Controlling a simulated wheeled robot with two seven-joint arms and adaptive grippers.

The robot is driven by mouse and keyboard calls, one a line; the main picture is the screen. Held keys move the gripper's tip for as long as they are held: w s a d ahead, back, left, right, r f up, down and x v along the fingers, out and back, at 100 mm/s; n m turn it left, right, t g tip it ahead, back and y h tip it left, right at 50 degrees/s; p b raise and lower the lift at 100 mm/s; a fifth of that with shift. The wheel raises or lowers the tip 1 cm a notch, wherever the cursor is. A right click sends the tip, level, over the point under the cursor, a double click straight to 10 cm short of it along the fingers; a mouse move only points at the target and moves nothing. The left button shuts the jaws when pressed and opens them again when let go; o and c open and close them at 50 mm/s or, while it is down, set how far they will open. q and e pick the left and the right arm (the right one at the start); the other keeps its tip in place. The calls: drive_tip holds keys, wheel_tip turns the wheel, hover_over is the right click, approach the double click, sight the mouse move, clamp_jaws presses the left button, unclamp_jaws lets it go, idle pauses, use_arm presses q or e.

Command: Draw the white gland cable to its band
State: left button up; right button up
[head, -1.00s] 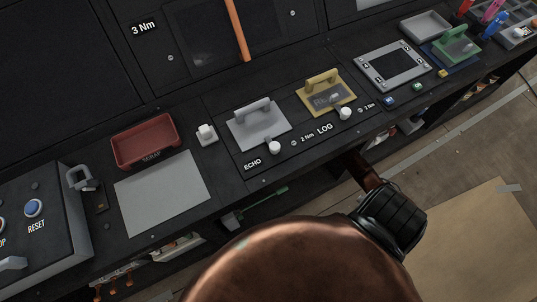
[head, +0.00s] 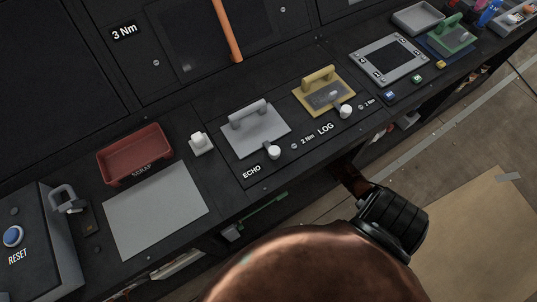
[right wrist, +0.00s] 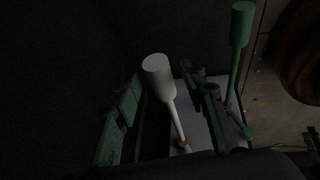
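In the dark right wrist view, a white gland cable (right wrist: 159,76) shows as a thick white cylinder on a thin stem with an orange band-like part low down. It stands between the two fingers of my right gripper (right wrist: 165,112), which are apart with gaps visible beside it. A green cable of similar shape (right wrist: 240,28) stands to the right, outside the fingers. In the head view, a green rod (head: 265,213) shows below the console's front edge. My right gripper is hidden there, and my left gripper is not in view. I cannot tell which part is the cable's band.
The console top holds a red scrap tray (head: 134,153), a grey pad (head: 155,212), a grey ECHO plate (head: 262,139) and a yellow LOG plate (head: 313,101). The console's front edge overhangs the shelf space below. Open floor (head: 450,150) lies to the right.

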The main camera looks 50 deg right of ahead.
drive_tip(key=shift+f, duration=0.1)
drive_tip(key=shift+c, duration=0.6)
clamp_jaws()
